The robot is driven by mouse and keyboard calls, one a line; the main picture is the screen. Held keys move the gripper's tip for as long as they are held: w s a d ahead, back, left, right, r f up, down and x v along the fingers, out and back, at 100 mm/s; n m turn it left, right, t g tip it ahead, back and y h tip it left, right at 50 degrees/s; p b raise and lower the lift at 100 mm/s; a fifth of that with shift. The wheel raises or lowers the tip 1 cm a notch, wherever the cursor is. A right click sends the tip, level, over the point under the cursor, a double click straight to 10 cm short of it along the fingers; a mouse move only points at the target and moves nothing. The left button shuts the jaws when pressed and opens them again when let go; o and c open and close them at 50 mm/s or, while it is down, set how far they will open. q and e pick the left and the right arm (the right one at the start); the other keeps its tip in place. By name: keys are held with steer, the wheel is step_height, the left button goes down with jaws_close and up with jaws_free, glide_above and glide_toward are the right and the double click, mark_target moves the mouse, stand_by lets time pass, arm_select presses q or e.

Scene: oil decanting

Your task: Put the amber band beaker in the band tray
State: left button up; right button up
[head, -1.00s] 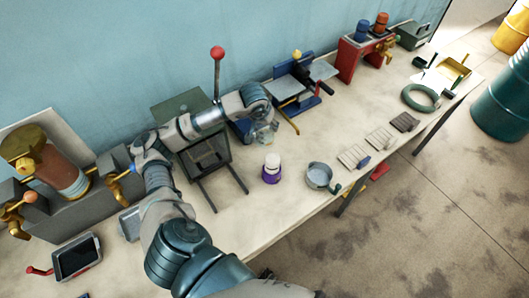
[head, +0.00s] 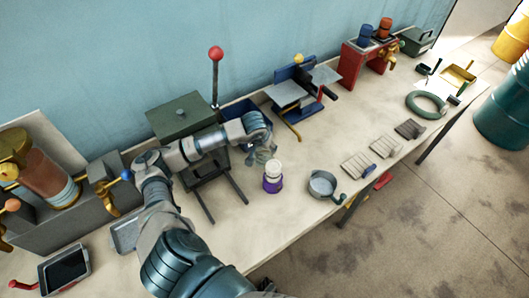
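My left arm reaches in from the lower left. Its gripper (head: 264,155) is beside a small purple-and-white container (head: 272,184), at its upper left; it is too small and blurred to tell whether it is open or shut, or whether it touches the container. I cannot make out a beaker with a clear amber band. An orange-red cylinder (head: 384,27) and a blue cylinder (head: 365,35) stand on the red stand at the back. No tray is clearly marked as the band tray; a shallow grey tray (head: 126,236) lies partly behind my arm. My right gripper is not in view.
A round grey pan (head: 322,186) stands right of the purple container, near the bench's front edge. Several flat ribbed plates (head: 357,166) and a green ring (head: 424,103) lie farther right. A tall red-knobbed lever (head: 216,54) rises behind my gripper. Bare bench lies in front of the purple container.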

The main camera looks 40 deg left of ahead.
arm_select(q)
steer(key=shift+d+f, duration=0.2)
steer(key=shift+f, duration=1.4)
steer(key=o, duration=1.5)
steer(key=shift+a+f, duration=0.1)
